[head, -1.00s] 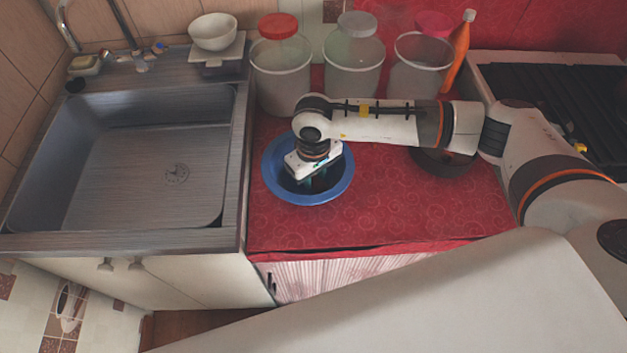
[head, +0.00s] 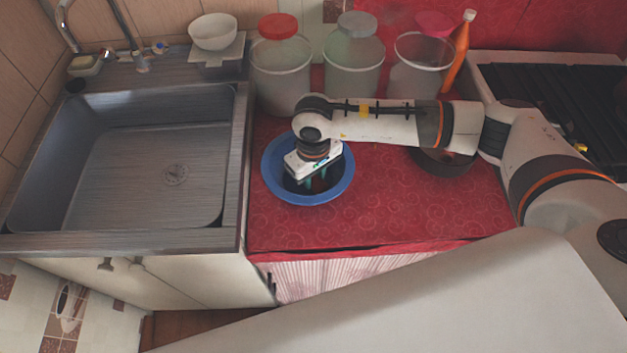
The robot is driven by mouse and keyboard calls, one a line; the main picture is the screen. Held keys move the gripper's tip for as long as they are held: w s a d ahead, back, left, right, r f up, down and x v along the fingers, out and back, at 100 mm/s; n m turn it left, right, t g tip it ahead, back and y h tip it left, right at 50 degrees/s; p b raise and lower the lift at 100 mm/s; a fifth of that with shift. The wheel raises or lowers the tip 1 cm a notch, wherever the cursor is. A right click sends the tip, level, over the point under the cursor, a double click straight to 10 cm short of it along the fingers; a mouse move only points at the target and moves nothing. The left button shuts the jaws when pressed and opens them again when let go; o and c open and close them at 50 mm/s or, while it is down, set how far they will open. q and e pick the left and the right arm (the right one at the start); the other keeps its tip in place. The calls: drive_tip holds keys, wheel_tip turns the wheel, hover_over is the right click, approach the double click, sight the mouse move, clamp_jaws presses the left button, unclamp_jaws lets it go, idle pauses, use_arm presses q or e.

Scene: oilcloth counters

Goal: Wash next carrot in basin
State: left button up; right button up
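A blue basin (head: 345,181) stands on the red oilcloth counter, right of the sink. My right arm comes in from the right, and my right gripper (head: 316,184) points down inside the basin. Its fingers are small and dark against the basin's dark inside, so I cannot tell whether they are open or shut or hold anything. No carrot can be made out. The basin's contents are mostly hidden by the gripper. My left gripper is not in view.
The empty metal sink (head: 120,170) is at left. Several jars, including a red-lidded one (head: 281,75), and an orange bottle (head: 457,60) line the back. A dark round dish (head: 445,163) sits behind my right arm. The stove (head: 560,100) is at right. The front counter (head: 400,215) is clear.

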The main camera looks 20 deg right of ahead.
sight(314, 179)
wheel_tip(314, 179, up, 11)
drive_tip(key=p, duration=0.4)
idle(0.7)
drive_tip(key=shift+p, duration=0.3)
idle(1.7)
wheel_tip(314, 179, up, 4)
drive_tip(key=shift+f+p, duration=0.1)
drive_tip(key=shift+p, duration=0.3)
idle(0.5)
